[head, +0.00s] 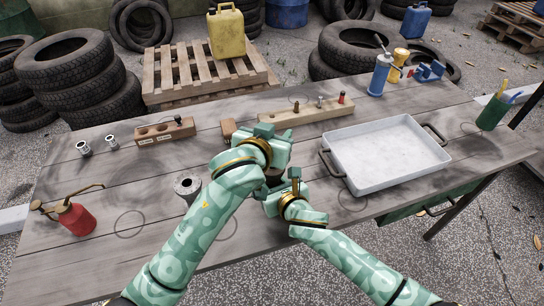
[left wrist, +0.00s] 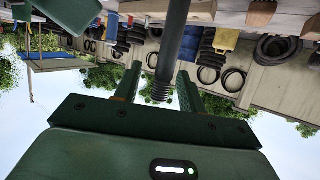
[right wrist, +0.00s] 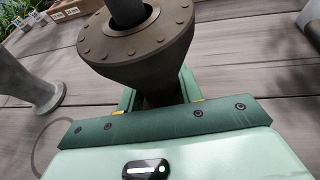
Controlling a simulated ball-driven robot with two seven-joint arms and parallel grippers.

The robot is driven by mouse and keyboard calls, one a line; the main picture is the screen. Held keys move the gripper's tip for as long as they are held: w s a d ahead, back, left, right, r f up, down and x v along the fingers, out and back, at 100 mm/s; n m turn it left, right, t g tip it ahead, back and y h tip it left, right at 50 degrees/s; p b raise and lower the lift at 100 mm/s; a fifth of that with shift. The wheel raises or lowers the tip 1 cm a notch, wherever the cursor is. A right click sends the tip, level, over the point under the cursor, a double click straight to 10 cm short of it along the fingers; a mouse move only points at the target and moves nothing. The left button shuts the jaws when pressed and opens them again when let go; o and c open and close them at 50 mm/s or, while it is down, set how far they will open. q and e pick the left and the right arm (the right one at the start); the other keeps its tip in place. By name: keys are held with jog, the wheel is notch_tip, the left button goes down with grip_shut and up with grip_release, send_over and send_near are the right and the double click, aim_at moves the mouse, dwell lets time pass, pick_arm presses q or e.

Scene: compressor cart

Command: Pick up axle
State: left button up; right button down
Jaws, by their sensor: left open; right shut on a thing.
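A dark rod with a threaded end, which looks like the axle (left wrist: 174,45), stands between the fingers of my left gripper (left wrist: 158,92) in the left wrist view. These fingers are apart, and I cannot tell whether they touch it. In the right wrist view my right gripper (right wrist: 160,92) is shut on a brown flanged hub (right wrist: 140,50) with bolts round its rim. A grey shaft, apparently the same axle (right wrist: 127,12), sticks up out of the hub. In the head view my left gripper (head: 272,150) is just above my right gripper (head: 285,190) and hides most of the axle.
A grey flanged spool (head: 187,188) stands left of my grippers, with a red oil can (head: 76,218) farther left. A white tray (head: 385,150) is to the right. Wooden blocks (head: 165,132) and a wooden rack (head: 310,113) lie behind. The front left tabletop is clear.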

pick_arm(q)
grip_shut()
pick_arm(e)
jog(key=shift+f, duration=0.15)
jog(key=shift+s, duration=0.1)
pick_arm(q)
notch_tip(320, 180, up, 10)
dwell(0.3)
pick_arm(e)
jog(key=c, duration=0.9)
grip_release()
jog(key=shift+f, duration=0.1)
jog(key=shift+o, duration=0.2)
